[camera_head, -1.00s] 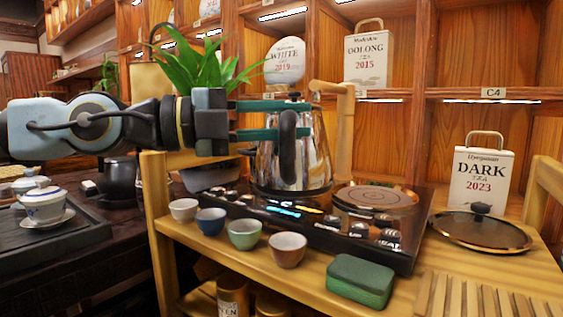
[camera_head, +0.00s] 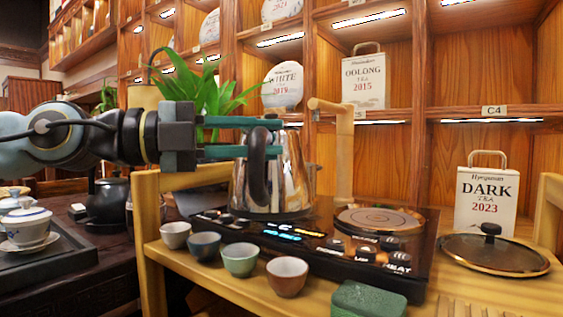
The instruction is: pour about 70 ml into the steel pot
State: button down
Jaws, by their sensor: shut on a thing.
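A shiny steel pot (camera_head: 291,170) with a dark handle stands upright at the left part of the black stove (camera_head: 420,262). My gripper (camera_head: 270,138) reaches in from the left and is shut on the pot's dark handle (camera_head: 258,168). Its teal fingers pass beside the upper body of the pot. Whether the pot's base touches the stove or hangs just above it I cannot tell. The inside of the pot and any liquid are hidden.
Several small cups stand along the front edge, among them a red-brown cup (camera_head: 287,276). A green block (camera_head: 366,300) lies to their right. A bare round hob (camera_head: 380,219) and a dark lid (camera_head: 495,254) are at the right. A wooden post (camera_head: 343,160) rises behind the stove.

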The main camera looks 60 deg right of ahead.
jog(key=shift+w+d+r+n+p, duration=0.25)
jog(key=shift+d+r+n+p, duration=0.15)
jog(key=shift+r+p, duration=0.3)
jog(key=r+p, duration=0.1)
jog(key=p, duration=0.1)
jog(key=d+r+n+p, duration=0.1)
jog(key=p, duration=0.1)
jog(key=w+d+r+n+y+p, duration=0.1)
jog(key=r+p, duration=0.1)
jog(key=shift+w+d+t+p, duration=0.1)
jog(key=shift+d+t+p, duration=0.05)
jog(key=shift+t+p, duration=0.15)
notch_tip(320, 180, up, 17)
jog(key=w+d+n+p, duration=0.1)
jog(key=d+n+p, duration=0.1)
jog(key=p, duration=1.4)
jog(key=d+n+p, duration=0.1)
jog(key=p, duration=0.1)
jog(key=w+d+n+y+p, duration=0.1)
jog(key=w+d+y+p, duration=0.1)
jog(key=d+p, duration=0.1)
jog(key=shift+w+f+n+p, duration=0.1)
jog(key=shift+f+n+p, duration=0.25)
jog(key=shift+n, duration=0.05)
jog(key=shift+w+d+n+y+p, duration=0.15)
jog(key=shift+d+n+y+p, duration=0.15)
jog(key=shift+p, duration=0.45)
jog(key=shift+a+f+n+p, duration=0.1)
jog(key=shift+n+p, duration=0.2)
jog(key=shift+p, duration=0.3)
